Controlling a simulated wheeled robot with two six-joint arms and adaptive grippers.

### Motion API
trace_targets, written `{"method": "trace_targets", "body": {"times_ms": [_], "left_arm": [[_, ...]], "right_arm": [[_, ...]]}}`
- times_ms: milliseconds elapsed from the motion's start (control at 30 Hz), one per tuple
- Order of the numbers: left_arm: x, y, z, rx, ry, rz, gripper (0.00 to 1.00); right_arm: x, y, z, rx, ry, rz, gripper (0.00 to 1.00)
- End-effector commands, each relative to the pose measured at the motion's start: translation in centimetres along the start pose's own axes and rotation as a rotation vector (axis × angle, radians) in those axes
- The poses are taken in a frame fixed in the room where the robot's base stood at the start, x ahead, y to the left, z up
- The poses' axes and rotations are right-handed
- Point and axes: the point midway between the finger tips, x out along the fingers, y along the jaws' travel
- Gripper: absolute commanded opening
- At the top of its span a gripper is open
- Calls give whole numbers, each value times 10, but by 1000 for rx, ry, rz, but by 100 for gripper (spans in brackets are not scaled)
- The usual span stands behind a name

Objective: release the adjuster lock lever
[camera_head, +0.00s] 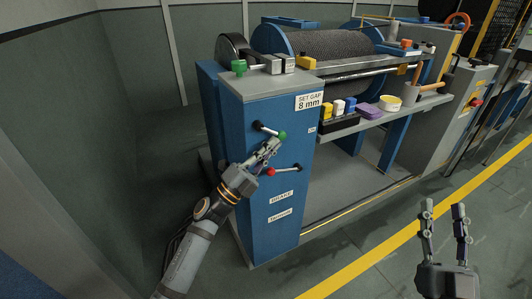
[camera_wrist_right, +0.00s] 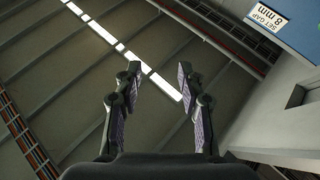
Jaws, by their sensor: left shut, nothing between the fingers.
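The blue console column (camera_head: 237,170) carries two levers on its face. The upper lever (camera_head: 268,129) has a black end and a green knob (camera_head: 282,134). The lower lever (camera_head: 284,170) has a red knob (camera_head: 271,172) at its left end. I cannot tell from the labels which is the adjuster lock lever. My left gripper (camera_head: 274,145) is shut and empty, its tips just below and left of the green knob; contact cannot be told. My right gripper (camera_head: 444,208) is open and empty over the floor; its spread fingers show in the right wrist view (camera_wrist_right: 158,80).
A "SET GAP 8 mm" sign (camera_head: 309,101) is on the column's upper edge. A green knob (camera_head: 238,67) sits on top. A shelf (camera_head: 385,118) holds small blocks and a purple item (camera_head: 368,111). Floor around the yellow line (camera_head: 390,263) is clear.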

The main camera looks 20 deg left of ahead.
Motion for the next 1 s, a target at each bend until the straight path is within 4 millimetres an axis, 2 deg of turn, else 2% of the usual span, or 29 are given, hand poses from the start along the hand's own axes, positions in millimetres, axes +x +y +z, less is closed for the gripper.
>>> {"method": "trace_targets", "body": {"times_ms": [100,300,567,767,867,1000], "left_arm": [[1,1,0,-5,0,-22,0],[3,1,0,-8,-1,-58,0],[7,1,-1,-7,0,-58,0],[10,1,-1,-7,0,-56,0],[12,0,-1,-7,0,-56,0],[16,0,-2,-8,0,-56,0]], "right_arm": [[2,-1,-25,-7,112,-3,40],[2,-2,-60,-17,258,-9,40],[0,-3,-79,-23,340,-12,40],[2,-2,-70,-20,295,-10,40],[3,-1,-51,-13,213,-6,40],[2,0,-12,-2,45,-1,40]]}}
